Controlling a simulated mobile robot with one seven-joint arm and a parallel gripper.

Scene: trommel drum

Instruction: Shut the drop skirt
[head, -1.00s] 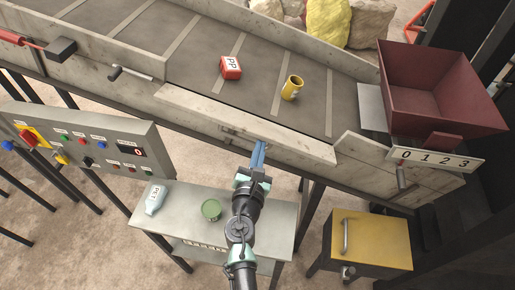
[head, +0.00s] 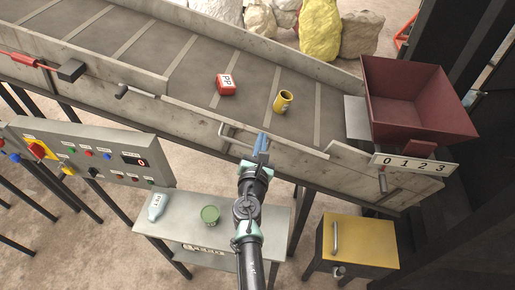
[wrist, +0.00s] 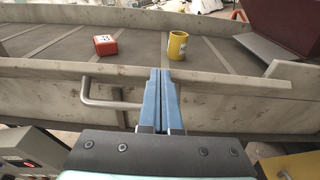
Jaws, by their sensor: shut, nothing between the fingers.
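The drop skirt (head: 290,152) is the long grey panel along the near side of the sloping belt. It stands about upright, with its thin top edge in line along the belt; I cannot tell whether it is fully flush. Its bar handle (head: 235,138) is on the outer face and also shows in the wrist view (wrist: 108,104). My gripper (head: 262,142) is shut and empty, right of the handle. In the wrist view its blue fingertips (wrist: 163,73) are at the skirt's outer face near the top edge, touching or nearly so, and hide part of it.
A red block (head: 226,85) and yellow cup (head: 283,101) sit on the belt (head: 190,75). A maroon hopper (head: 415,100) stands right. Below are a control panel (head: 90,152), a table (head: 240,225) with a bottle and green can, and a yellow box (head: 358,243).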

